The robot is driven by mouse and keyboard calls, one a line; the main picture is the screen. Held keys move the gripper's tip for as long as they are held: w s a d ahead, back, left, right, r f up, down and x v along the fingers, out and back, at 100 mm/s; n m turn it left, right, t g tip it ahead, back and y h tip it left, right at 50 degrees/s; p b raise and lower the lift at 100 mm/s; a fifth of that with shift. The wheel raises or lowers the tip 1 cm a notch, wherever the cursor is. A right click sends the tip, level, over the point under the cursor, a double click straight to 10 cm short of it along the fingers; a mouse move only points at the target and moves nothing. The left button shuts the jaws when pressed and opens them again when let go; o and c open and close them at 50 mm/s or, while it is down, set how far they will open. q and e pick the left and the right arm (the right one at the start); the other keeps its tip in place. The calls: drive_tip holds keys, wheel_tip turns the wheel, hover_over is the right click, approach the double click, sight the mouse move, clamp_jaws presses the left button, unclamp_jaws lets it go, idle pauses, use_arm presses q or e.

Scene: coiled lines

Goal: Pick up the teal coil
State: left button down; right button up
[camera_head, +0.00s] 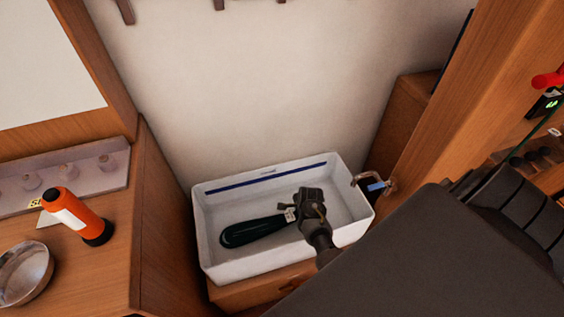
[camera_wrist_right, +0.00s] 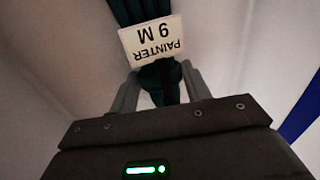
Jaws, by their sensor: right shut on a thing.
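The teal coil (camera_head: 250,232) is a long, dark green-blue bundle of line inside the white bin (camera_head: 213,258). A white tag (camera_head: 290,214) is at its right end. In the right wrist view the coil (camera_wrist_right: 140,12) runs up out of the picture, and its tag reads "PAINTER 9 M" upside down. My right gripper (camera_head: 300,207) is over the bin at the tagged end. In the wrist view its fingers (camera_wrist_right: 160,84) are shut on the coil's narrow neck just below the tag. I cannot tell whether the coil touches the bin floor. My left gripper is not in view.
The bin has a blue stripe (camera_head: 265,178) on its far wall and stands on a wooden surface. A metal hook with a blue tag (camera_head: 377,186) is at its right. An orange flashlight (camera_head: 75,214) and a bowl (camera_head: 24,273) are on the left counter.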

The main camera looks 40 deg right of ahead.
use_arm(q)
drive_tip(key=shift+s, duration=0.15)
use_arm(e)
drive_tip(key=shift+r, duration=0.1)
